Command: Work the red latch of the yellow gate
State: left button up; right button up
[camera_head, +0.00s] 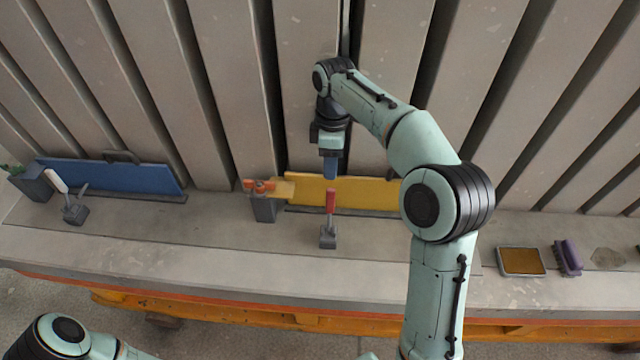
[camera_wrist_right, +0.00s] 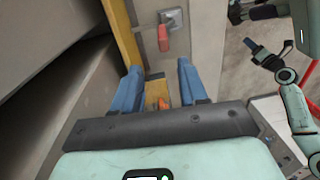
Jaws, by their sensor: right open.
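The yellow gate (camera_head: 345,192) is a low yellow panel standing along the ribbed mould wall, and its edge also shows in the right wrist view (camera_wrist_right: 122,35). The red latch (camera_head: 330,201) has an upright red handle on a small grey base in front of the gate; it also shows in the right wrist view (camera_wrist_right: 163,38). My right gripper (camera_head: 330,172) points down above the gate, close behind the red handle. In the right wrist view its blue fingers (camera_wrist_right: 159,70) are apart with nothing gripped. My left gripper (camera_wrist_right: 262,53) seems to show small; its jaw is unclear.
An orange piece (camera_head: 260,185) sits on a grey post (camera_head: 264,208) at the gate's left end. A blue panel (camera_head: 115,177) with a white-handled latch (camera_head: 57,182) stands at left. A shallow tray (camera_head: 521,262) and purple brush (camera_head: 567,257) lie at right. The ledge between is clear.

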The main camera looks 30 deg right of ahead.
jog(key=b, duration=0.1)
send_near(330, 209)
notch_tip(330, 209, down, 7)
jog(key=shift+r+b, duration=0.2)
jog(key=shift+b, duration=0.5)
pick_arm(q)
jog(key=shift+s+f, duration=1.75)
jog(key=shift+s, duration=0.2)
pick_arm(e)
jog(key=shift+f, duration=0.6)
jog(key=shift+w, duration=0.1)
grip_shut()
